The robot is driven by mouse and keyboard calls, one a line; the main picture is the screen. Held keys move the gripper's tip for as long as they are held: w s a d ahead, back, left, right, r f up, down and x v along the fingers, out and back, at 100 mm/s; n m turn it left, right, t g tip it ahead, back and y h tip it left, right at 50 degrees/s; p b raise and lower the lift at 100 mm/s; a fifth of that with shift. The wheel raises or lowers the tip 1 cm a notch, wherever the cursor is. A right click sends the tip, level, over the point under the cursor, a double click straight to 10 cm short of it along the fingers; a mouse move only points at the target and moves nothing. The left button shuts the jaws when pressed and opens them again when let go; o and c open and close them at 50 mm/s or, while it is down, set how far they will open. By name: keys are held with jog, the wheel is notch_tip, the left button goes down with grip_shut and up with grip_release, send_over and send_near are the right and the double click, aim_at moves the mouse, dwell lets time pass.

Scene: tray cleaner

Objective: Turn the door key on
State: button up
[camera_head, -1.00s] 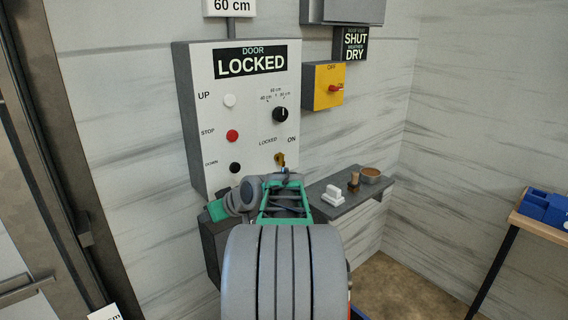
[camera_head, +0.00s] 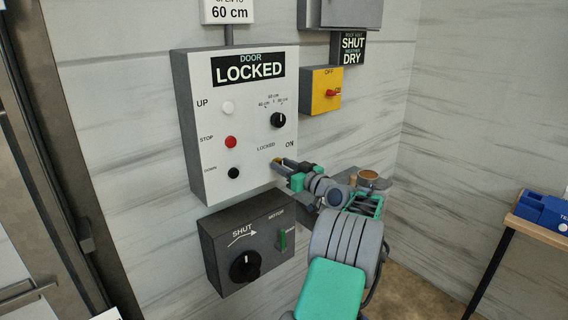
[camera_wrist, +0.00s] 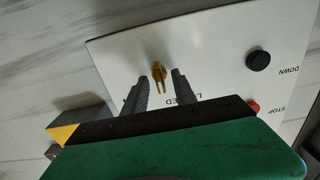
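The door key (camera_wrist: 159,75) is a small brass key in the white door control panel (camera_head: 204,165). In the wrist view it stands between the two dark fingers of my gripper (camera_wrist: 159,88), with a gap on each side. In the head view my gripper (camera_head: 281,164) is at the panel's lower right, by the LOCKED and ON labels. The key is mostly hidden there by the fingers. The panel's sign (camera_head: 249,70) reads DOOR LOCKED.
The panel carries a white UP button (camera_head: 228,107), red STOP button (camera_head: 231,142), black DOWN button (camera_head: 233,173) and black selector knob (camera_head: 278,120). Below is a dark motor box (camera_head: 225,281). A yellow switch box (camera_head: 320,92) is to the right.

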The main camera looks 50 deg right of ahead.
grip_shut()
dwell(0.6)
